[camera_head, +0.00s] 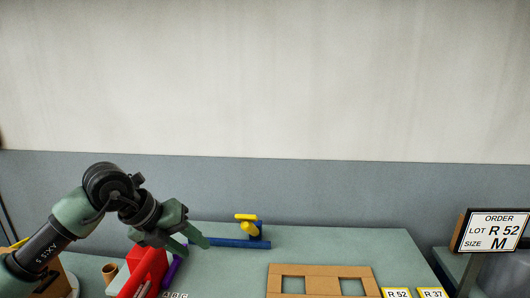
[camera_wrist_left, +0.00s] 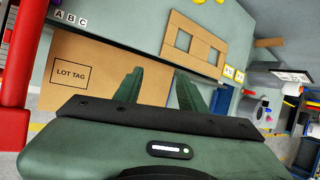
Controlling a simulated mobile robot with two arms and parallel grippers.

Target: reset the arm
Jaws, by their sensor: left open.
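My left gripper (camera_head: 196,246) is raised over the left part of the green table (camera_head: 340,243) in the head view, its fingers pointing down to the right. In the left wrist view its two fingers (camera_wrist_left: 158,84) stand apart with nothing between them. My left arm (camera_head: 62,228) comes in from the lower left, bent at the wrist. My right gripper is in neither view.
A red frame (camera_head: 146,270) and purple piece stand close below the left gripper. Behind are a blue stand (camera_head: 240,243) and yellow bobbins (camera_head: 249,229). A two-window cardboard frame (camera_head: 318,270) lies right; an order sign (camera_head: 492,231) stands far right. A LOT TAG board (camera_wrist_left: 85,75) shows in the wrist view.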

